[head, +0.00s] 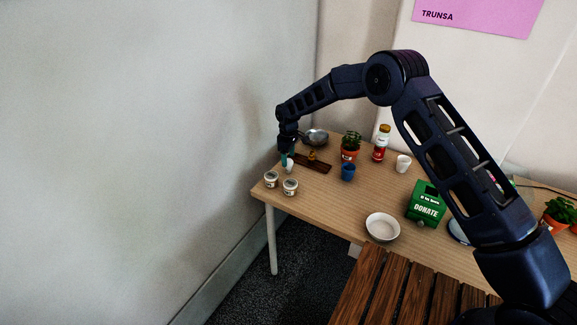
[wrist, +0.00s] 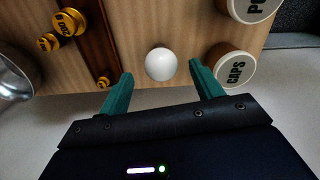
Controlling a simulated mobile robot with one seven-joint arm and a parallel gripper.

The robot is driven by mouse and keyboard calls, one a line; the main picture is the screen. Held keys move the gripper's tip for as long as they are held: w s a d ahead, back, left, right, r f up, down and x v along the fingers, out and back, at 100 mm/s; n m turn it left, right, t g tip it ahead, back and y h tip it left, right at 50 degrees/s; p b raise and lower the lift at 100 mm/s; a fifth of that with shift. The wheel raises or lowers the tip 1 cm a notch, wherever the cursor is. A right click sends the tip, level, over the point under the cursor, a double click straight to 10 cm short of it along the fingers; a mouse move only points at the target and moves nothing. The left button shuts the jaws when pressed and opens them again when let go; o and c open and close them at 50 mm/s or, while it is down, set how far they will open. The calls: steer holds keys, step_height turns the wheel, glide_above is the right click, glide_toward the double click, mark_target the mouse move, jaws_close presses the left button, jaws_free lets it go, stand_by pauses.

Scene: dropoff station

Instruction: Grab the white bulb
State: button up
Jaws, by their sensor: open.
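The white bulb (wrist: 160,64) shows in the wrist view as a round white shape on the wooden table, between and slightly beyond my two green fingertips. My gripper (wrist: 160,78) is open, with one finger on each side of the bulb and gaps to both. In the head view my gripper (head: 287,159) points down over the far left corner of the table, and the bulb (head: 289,168) shows as a small white spot just below it. I cannot tell the height of the fingertips above the table.
Two white jars (head: 290,187) stand close by; one labelled CAPS (wrist: 233,69) is near a finger. A dark board with brass weights (wrist: 70,21) and a metal pan (head: 316,137) lie on the other side. A blue cup (head: 348,172) and a white bowl (head: 382,227) are farther right.

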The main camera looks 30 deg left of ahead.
step_height(320, 180, down, 5)
steer(key=shift+d+r, duration=0.1)
steer(key=c, duration=0.9)
